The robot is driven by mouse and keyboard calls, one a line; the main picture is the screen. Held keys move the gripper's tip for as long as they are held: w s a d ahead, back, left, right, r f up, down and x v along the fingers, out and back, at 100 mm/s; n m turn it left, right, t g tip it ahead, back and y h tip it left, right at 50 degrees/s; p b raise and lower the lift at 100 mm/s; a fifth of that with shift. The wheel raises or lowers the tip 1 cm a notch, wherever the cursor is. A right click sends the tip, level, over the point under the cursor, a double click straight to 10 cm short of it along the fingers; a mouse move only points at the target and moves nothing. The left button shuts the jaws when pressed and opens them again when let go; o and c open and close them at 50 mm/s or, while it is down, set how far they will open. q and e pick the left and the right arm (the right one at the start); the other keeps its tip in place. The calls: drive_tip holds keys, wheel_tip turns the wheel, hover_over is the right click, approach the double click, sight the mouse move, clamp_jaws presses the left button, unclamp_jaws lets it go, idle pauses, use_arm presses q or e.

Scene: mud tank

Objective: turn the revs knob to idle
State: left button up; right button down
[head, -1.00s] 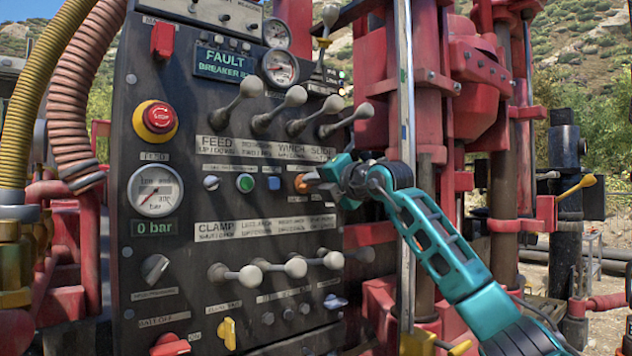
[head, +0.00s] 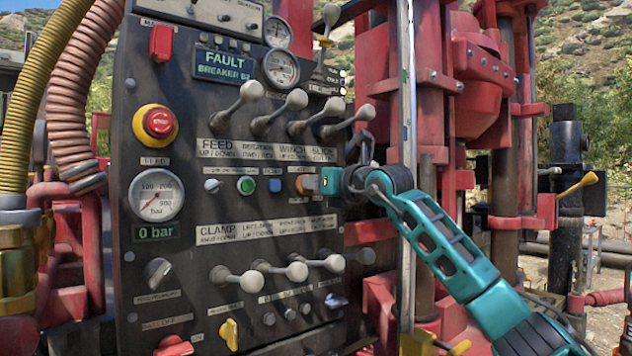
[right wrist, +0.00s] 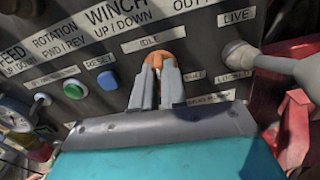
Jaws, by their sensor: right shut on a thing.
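The orange revs knob (head: 301,184) sits on the dark control panel, right of the blue button. In the right wrist view the knob (right wrist: 153,59) shows between the grey fingers, with the label IDLE just above it and a partly hidden label to its right. My right gripper (head: 312,185) is at the panel, and in the wrist view its fingers (right wrist: 156,78) are shut on the knob's sides. The fingers hide part of the knob, so its exact pointing is hard to read. My left gripper is not in view.
Levers (head: 297,99) stick out above the knob and more levers (head: 297,271) below it. A green button (head: 246,185) and a blue button (head: 274,184) lie to its left. A red emergency stop (head: 159,122) is farther left. A vertical metal post (head: 408,90) stands right of the panel.

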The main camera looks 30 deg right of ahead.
drive_tip(key=shift+n, duration=0.6)
drive_tip(key=c, duration=1.2)
unclamp_jaws()
drive_tip(key=s+b, duration=0.1)
drive_tip(key=s, duration=0.3)
drive_tip(key=s+b, duration=0.1)
drive_tip(key=s, duration=0.3)
drive_tip(key=s+d+b, duration=0.1)
drive_tip(key=s+b, duration=0.1)
drive_tip(key=s, duration=0.3)
